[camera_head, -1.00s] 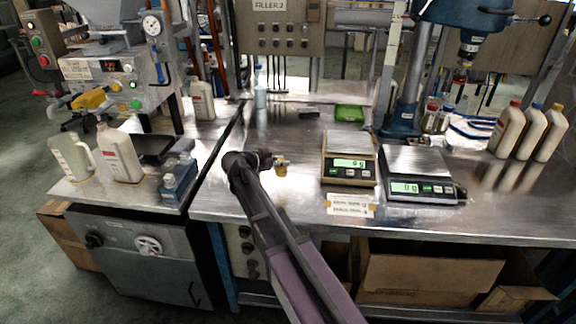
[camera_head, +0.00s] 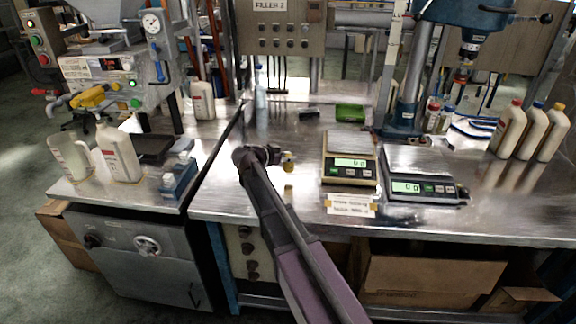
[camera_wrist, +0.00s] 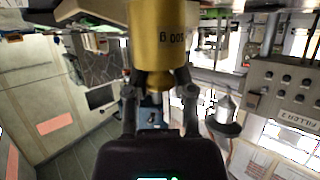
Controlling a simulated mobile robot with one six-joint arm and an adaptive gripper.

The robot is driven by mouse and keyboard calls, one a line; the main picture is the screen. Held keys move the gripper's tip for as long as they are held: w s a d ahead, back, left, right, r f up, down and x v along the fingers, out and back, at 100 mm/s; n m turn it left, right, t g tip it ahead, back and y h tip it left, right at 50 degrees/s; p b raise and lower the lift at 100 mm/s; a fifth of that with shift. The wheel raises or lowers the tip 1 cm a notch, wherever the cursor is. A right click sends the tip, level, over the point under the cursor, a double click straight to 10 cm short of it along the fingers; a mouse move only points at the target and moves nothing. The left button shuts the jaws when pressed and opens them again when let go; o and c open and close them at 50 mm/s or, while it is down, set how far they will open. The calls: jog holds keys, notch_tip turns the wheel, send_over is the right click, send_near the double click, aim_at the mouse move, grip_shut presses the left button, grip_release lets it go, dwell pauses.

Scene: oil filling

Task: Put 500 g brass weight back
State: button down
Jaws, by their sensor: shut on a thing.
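My gripper (camera_head: 278,157) is shut on the brass weight (camera_head: 289,163), a small gold cylinder. My gripper holds it above the steel bench, left of the scales, and its reflection shows on the bench below. The left scale (camera_head: 350,163) and the right scale (camera_head: 420,185) both have empty plates and lit displays.
A paper label (camera_head: 351,205) lies before the left scale. A green box (camera_head: 350,113) and a small dark block (camera_head: 309,114) sit behind. White bottles (camera_head: 508,128) stand at the right. The left cart carries a jug (camera_head: 68,158) and a bottle (camera_head: 118,152). Bench space around my gripper is clear.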

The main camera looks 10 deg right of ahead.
aim_at(285, 166)
jog(key=shift+f+b, duration=1.1)
jog(key=shift+f, duration=0.2)
jog(key=shift+f+b, duration=0.35)
jog(key=shift+s+f, duration=0.15)
